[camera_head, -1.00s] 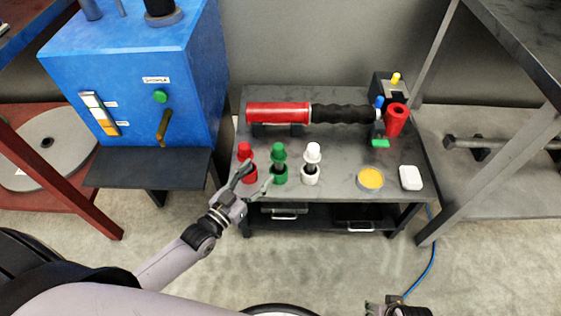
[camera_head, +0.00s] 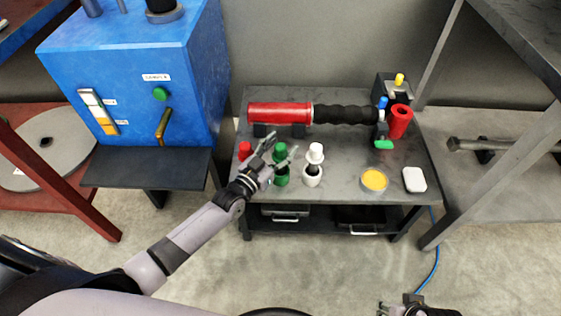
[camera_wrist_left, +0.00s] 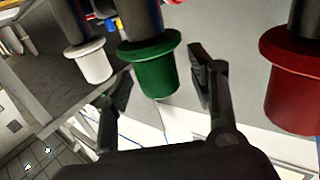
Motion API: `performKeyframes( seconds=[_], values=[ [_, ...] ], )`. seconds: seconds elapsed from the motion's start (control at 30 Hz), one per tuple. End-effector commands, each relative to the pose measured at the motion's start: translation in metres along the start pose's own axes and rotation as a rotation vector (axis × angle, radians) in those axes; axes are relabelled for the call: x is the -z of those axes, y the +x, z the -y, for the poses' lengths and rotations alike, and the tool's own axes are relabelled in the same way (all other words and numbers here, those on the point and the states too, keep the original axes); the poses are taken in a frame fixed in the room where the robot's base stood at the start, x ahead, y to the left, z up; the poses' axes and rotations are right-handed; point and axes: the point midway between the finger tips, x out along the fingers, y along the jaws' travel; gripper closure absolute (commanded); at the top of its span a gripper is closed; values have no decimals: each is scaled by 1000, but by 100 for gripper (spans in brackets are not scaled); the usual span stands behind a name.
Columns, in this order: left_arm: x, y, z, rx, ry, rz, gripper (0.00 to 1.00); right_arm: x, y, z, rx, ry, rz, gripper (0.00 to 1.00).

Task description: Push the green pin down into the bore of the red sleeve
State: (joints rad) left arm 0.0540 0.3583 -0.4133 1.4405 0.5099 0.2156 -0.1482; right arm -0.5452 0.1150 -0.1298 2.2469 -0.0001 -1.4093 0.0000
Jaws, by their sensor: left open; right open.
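The green pin (camera_head: 280,148) stands upright in a green holder (camera_head: 281,179) on the small grey table, between a red pin and a white one. In the left wrist view the green pin's flanged head (camera_wrist_left: 149,65) shows upside down on a dark shaft. My left gripper (camera_head: 283,143) is open, its fingers on either side of the green pin's head. I cannot tell whether they touch it. The red sleeve (camera_head: 399,122), with a dark bore facing up, stands at the table's back right. My right gripper (camera_head: 388,308) is open and empty, partly visible at the bottom edge.
The red pin (camera_head: 245,149) and white pin (camera_head: 315,153) stand close to the green one. A red tool with a black grip (camera_head: 345,113) lies behind them. A yellow-filled dish (camera_head: 374,181) and white block (camera_head: 414,179) are at front right. The blue machine (camera_head: 130,75) is left.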

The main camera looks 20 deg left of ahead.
Motion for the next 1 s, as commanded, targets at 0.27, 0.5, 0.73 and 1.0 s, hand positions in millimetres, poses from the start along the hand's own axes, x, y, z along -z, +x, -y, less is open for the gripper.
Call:
performKeyframes(
  seconds=[0.27,0.5,0.73,1.0],
  values=[
    [0,0,0,0,0,0,57,0,0,0,0,0,1,59],
    [0,-1,0,0,0,0,73,0,0,0,-1,0,0,59],
    [0,-1,0,0,0,0,88,0,0,0,0,0,0,59],
    [0,-1,0,0,0,0,100,0,0,0,0,0,0,59]
  ],
)
